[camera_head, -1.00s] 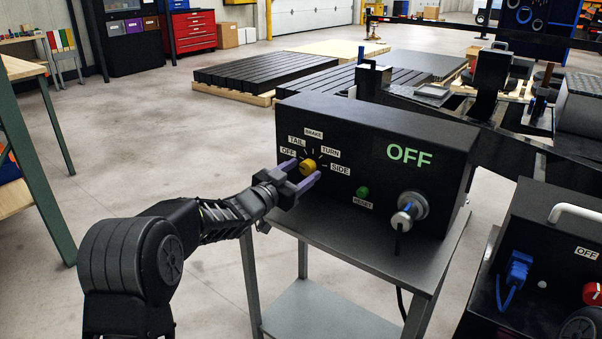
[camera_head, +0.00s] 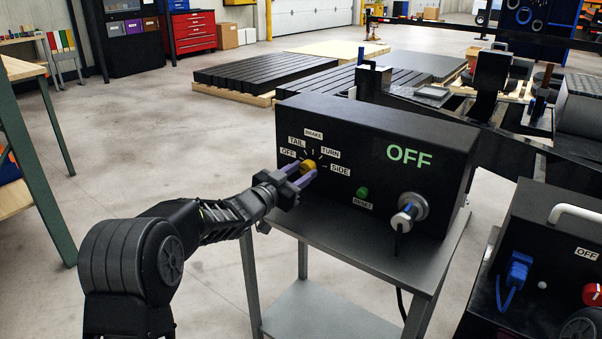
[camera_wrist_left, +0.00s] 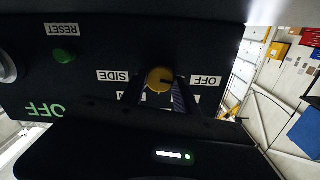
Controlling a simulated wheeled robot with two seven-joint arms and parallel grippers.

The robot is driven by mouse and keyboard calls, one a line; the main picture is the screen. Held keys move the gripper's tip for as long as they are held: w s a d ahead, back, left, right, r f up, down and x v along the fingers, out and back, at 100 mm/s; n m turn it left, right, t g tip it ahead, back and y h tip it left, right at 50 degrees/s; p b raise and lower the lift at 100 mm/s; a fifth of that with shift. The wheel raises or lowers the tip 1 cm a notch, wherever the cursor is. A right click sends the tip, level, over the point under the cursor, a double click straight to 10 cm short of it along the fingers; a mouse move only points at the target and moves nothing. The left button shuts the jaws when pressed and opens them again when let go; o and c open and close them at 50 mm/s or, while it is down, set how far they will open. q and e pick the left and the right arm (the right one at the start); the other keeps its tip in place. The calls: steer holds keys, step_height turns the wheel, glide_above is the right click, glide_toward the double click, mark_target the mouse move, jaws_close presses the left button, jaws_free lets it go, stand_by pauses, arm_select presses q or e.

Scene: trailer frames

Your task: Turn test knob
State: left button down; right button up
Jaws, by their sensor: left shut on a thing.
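The yellow test knob (camera_head: 307,167) sits on the front of a black box (camera_head: 420,150), ringed by the labels OFF, TAIL, BRAKE, TURN and SIDE. The box display (camera_head: 408,155) reads OFF in green. My left gripper (camera_head: 302,176) is shut on the knob, with its purple fingers on either side of it. In the left wrist view the knob (camera_wrist_left: 159,80) shows upside down with the box, a dark mark on its face. Which label the knob points to I cannot tell. My right gripper is not in view.
A green reset button (camera_head: 362,192) and a round silver connector (camera_head: 410,208) are on the box front, right of the knob. The box stands on a grey metal stand (camera_head: 370,262). A second black box (camera_head: 540,235) is at the lower right. Open floor lies to the left.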

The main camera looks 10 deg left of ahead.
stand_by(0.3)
arm_select(q)
steer(key=shift+f+m+b, duration=0.15)
steer(key=shift+m+b, duration=0.45)
steer(key=m+b, duration=0.2)
steer(key=shift+m, duration=0.3)
steer(key=shift+m+b, duration=1.4)
steer(key=shift+m, duration=0.6)
steer(key=c, duration=0.9)
jaws_free()
